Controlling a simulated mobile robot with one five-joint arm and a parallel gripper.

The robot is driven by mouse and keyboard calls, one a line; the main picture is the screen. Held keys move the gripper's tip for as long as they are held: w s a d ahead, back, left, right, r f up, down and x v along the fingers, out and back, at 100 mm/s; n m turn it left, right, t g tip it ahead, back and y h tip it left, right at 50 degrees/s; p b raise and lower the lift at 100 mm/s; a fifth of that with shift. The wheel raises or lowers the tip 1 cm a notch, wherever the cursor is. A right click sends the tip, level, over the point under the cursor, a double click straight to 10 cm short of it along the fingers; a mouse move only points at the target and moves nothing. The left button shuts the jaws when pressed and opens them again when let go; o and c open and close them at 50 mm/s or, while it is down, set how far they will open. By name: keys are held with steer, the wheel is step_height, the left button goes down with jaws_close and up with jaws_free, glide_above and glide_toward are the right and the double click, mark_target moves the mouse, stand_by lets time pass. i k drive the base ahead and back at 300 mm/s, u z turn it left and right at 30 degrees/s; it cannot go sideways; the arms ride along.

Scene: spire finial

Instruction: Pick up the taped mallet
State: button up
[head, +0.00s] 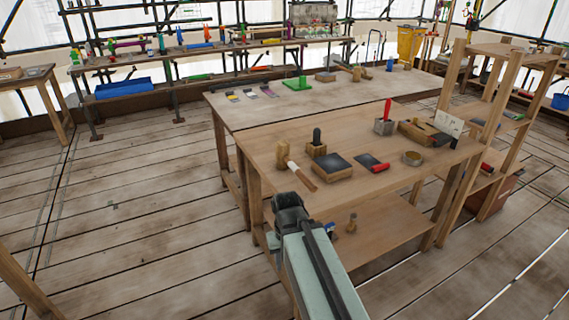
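A wooden mallet (303,176) lies on the near wooden table (262,147), toward its left front corner. Its block head is at the back left and its handle points to the front right. A pale white band, which looks like tape, wraps the handle close to the head. My arm reaches up from the bottom of the picture. Its dark end (290,208) is in front of the table's front edge, nearer to me than the mallet and apart from it in the picture. The fingers cannot be made out, so their opening is unclear.
Beside the mallet are a wooden block with a dark handle (316,144), a dark-topped block (330,167) and a red-handled tool (373,163). A tall wooden shelf (448,85) stands at the right. Floor on the left is clear.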

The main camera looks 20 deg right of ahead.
mark_target(283, 162)
steer(key=u, duration=3.2)
steer(key=k, duration=1.4)
steer(key=z, duration=1.6)
steer(key=i, duration=1.7)
steer(key=u, duration=0.05)
